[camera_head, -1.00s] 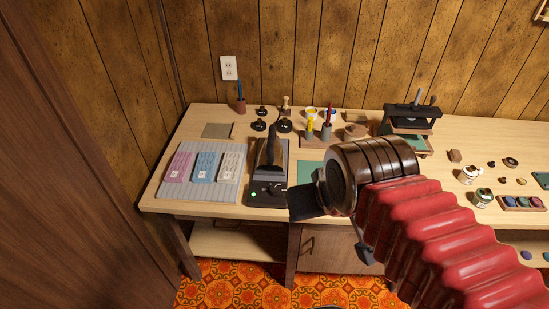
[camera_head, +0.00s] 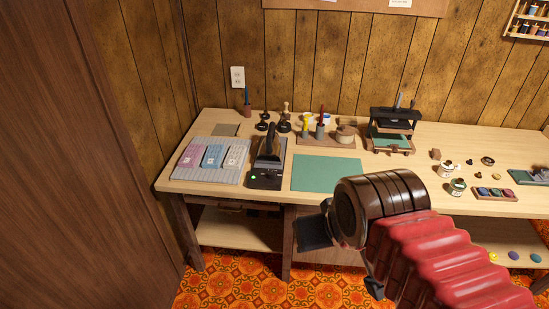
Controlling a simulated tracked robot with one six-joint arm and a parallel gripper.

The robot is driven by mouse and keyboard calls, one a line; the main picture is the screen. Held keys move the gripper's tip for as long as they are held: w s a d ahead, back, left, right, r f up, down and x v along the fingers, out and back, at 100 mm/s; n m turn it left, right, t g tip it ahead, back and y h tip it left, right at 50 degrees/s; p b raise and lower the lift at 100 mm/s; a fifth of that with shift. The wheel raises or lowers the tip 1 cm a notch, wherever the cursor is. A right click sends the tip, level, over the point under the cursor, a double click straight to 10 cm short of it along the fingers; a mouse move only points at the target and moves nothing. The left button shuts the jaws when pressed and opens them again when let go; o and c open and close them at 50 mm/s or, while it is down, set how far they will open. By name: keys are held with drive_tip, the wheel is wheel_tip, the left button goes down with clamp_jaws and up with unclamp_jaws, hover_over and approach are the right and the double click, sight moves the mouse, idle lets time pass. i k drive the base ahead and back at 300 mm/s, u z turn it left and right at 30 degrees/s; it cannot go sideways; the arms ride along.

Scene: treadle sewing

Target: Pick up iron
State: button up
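The iron (camera_head: 269,145) is a dark upright-handled tool. It sits on a dark base (camera_head: 266,181) with a green light, at the left part of the wooden table. My gripper (camera_head: 316,233) is in front of the table, below its front edge and to the right of the iron, clear of it. A flat dark part of the gripper shows at the end of my brown and red arm. The fingers are not clear enough to tell whether they are open or shut, and I see nothing held.
Left of the iron is a grey ribbed mat (camera_head: 211,174) with pink, blue and grey packs. A green mat (camera_head: 327,173) lies bare to its right. Stamps stand behind it. A black press (camera_head: 395,129), jars and a paint tray (camera_head: 494,194) are further right. A dark wooden panel (camera_head: 75,160) fills the left.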

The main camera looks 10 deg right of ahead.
sight(270, 152)
drive_tip(key=k, duration=0.25)
drive_tip(key=u, duration=1)
drive_tip(key=i, duration=1.6)
drive_tip(key=z, duration=1.1)
